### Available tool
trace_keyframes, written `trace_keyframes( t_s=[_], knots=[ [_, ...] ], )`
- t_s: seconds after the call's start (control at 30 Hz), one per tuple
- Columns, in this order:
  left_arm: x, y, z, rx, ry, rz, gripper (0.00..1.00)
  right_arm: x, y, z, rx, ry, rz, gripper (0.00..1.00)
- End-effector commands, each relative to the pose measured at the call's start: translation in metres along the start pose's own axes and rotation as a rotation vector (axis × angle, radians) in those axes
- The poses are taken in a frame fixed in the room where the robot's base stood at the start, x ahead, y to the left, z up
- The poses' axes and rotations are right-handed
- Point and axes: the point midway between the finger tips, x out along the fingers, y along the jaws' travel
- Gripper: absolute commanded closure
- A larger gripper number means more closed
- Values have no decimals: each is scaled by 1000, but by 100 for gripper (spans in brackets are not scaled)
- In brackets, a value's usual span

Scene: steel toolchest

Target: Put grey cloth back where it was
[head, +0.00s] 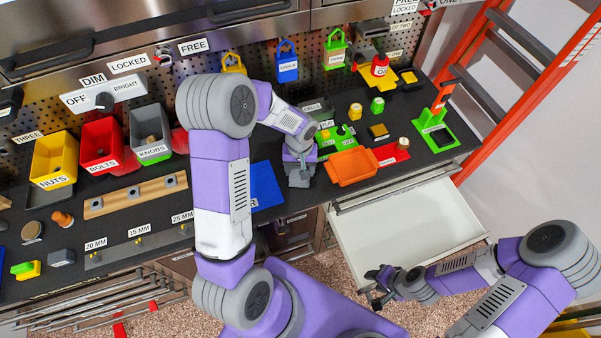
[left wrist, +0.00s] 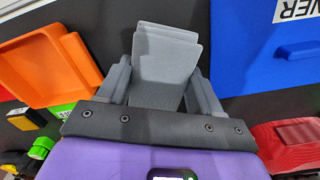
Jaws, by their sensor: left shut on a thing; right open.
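The grey cloth (left wrist: 165,55) is a folded, layered piece between the two fingers of my left gripper (left wrist: 161,92) in the left wrist view. In the head view the left gripper (head: 300,172) is low over the dark worktop, between the blue mat (head: 266,186) and the orange tray (head: 352,168). It is shut on the cloth; I cannot tell whether the cloth touches the worktop. My right gripper (head: 378,290) is open and empty, beside the front left corner of the open drawer.
The open white drawer (head: 405,235) is empty where it shows. A red mat (head: 396,153) lies right of the orange tray. Yellow (head: 54,160), red (head: 103,145) and grey (head: 150,132) bins stand at the left. An orange ladder (head: 520,90) stands at the right.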

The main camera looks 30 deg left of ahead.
Motion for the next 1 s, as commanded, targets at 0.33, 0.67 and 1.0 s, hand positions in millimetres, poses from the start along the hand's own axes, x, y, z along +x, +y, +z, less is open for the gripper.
trace_keyframes(
  t_s=[0.33,0.67,1.0],
  knots=[
    [38,0,0,0,-1,-1,59,0,0,0,0,1,0,57],
    [41,0,0,0,1,0,59,4,1,-1,0,1,0,57],
    [40,0,0,0,0,0,9,3,1,-1,0,1,0,57]
  ],
)
